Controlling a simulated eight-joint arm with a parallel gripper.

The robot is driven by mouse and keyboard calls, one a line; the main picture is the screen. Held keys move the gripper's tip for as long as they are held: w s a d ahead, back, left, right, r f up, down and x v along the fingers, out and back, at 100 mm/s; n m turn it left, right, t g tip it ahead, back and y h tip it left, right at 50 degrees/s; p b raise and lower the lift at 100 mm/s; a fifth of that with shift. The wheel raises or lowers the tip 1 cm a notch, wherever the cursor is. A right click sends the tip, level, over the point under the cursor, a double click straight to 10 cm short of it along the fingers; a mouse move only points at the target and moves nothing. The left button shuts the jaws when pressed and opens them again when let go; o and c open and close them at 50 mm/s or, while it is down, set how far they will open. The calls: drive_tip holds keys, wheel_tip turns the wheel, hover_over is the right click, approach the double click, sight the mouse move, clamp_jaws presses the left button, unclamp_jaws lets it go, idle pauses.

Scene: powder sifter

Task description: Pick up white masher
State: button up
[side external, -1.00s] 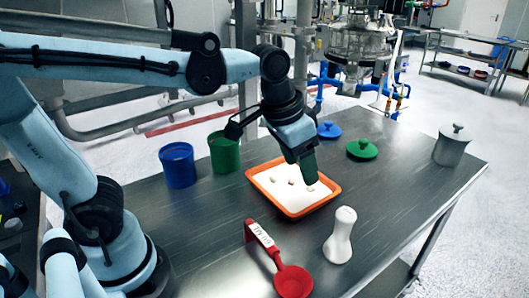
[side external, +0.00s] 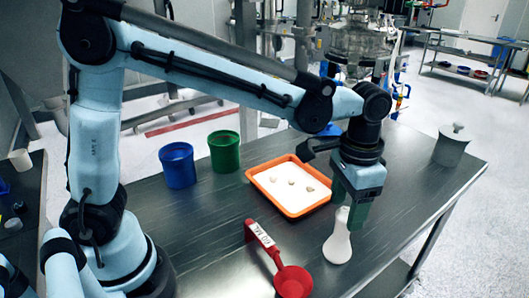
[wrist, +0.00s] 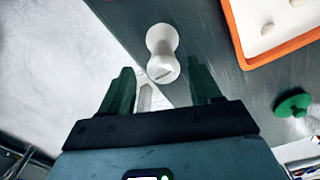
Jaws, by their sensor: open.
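The white masher (side external: 338,242) stands upright on the metal table, right of the red scoop. Its top overlaps my fingers in the side view. It also shows in the wrist view (wrist: 162,58), just beyond my fingertips and roughly centred between them. My gripper (side external: 350,208) points down at the masher's upper end, its green fingers apart. In the wrist view my gripper (wrist: 162,82) is open with nothing held. I cannot tell whether a finger touches the masher.
An orange tray (side external: 262,193) with white powder and several lumps lies behind the masher. A red scoop (side external: 292,280) lies to its left. Blue (side external: 178,166) and green (side external: 224,152) cups stand at the back. A grey lidded pot (side external: 450,150) stands far right. A green lid (wrist: 293,105) lies right in the wrist view.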

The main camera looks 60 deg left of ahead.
sight(342, 227)
drive_tip(key=shift+w+a+f, duration=0.1)
drive_tip(key=shift+f, duration=1.6)
drive_tip(key=shift+w+f, duration=0.1)
drive_tip(key=shift+f, duration=1.6)
drive_tip(key=shift+c, duration=0.3)
clamp_jaws()
